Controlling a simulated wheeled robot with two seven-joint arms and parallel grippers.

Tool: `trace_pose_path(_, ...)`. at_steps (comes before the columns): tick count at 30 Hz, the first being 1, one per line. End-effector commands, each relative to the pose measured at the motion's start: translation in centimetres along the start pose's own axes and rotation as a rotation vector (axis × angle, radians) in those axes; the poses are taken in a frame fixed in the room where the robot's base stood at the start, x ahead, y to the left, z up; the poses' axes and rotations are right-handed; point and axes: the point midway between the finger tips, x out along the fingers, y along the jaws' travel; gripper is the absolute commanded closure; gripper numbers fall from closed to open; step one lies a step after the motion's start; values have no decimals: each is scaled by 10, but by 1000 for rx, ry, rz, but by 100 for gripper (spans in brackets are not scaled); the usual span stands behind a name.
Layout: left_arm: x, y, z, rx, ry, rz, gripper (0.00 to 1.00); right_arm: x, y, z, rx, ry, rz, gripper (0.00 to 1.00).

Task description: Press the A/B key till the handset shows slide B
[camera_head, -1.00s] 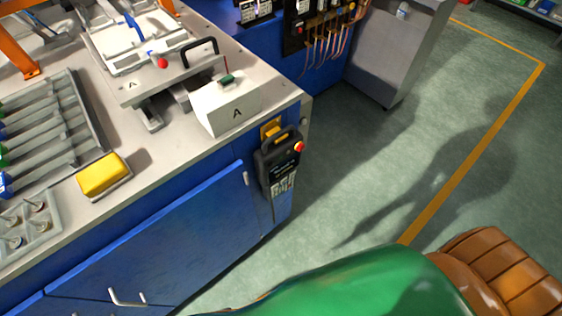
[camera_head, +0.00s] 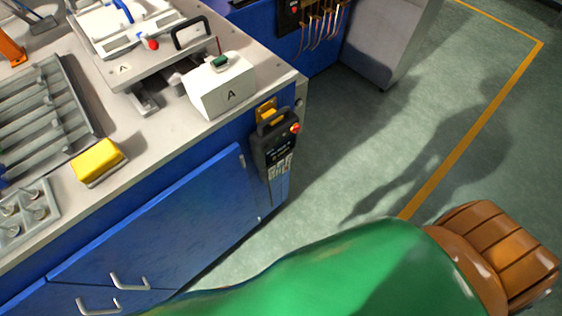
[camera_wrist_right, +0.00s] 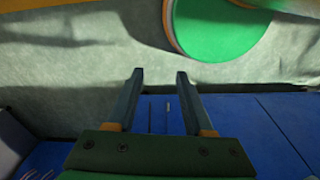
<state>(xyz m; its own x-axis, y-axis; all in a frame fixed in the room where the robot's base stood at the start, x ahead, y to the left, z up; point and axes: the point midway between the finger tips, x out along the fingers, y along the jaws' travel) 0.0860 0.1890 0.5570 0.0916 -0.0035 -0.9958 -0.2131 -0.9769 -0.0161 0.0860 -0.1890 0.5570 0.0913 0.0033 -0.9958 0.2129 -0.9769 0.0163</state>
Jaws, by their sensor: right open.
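The black handset (camera_head: 274,150) hangs on a yellow bracket (camera_head: 266,112) at the right end of the blue bench. It has a red knob at its upper right, a small dark screen with text too small to read, and a block of light keys (camera_head: 280,167) low on its face. My right gripper (camera_wrist_right: 159,74) shows in the right wrist view, open and empty, its two fingers apart over the floor and blue panels. The handset is not visible in that view. No gripper shows in the head view.
A white block marked A (camera_head: 222,88) stands on the bench top near the corner above the handset. A yellow sponge-like block (camera_head: 98,158) lies further left. Metal handles (camera_head: 130,281) stick out from the bench front. The floor (camera_head: 345,150) right of the handset is clear.

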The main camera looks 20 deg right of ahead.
Motion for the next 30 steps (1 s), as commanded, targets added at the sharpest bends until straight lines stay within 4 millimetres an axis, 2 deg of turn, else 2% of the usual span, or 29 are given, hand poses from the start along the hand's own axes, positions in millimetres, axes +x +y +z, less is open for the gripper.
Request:
trace_pose_path(8,0,0,0,0,0,0,100,0,0,0,0,0,0,48)
trace_pose_path(11,0,0,0,0,0,0,100,0,0,0,0,0,0,70)
trace_pose_path(14,0,0,0,0,0,0,100,0,0,0,0,0,0,97)
trace_pose_path(15,0,0,0,0,0,0,100,0,0,0,0,0,1,100)
trace_pose_path(30,0,0,0,0,0,0,100,0,0,0,0,0,0,100)
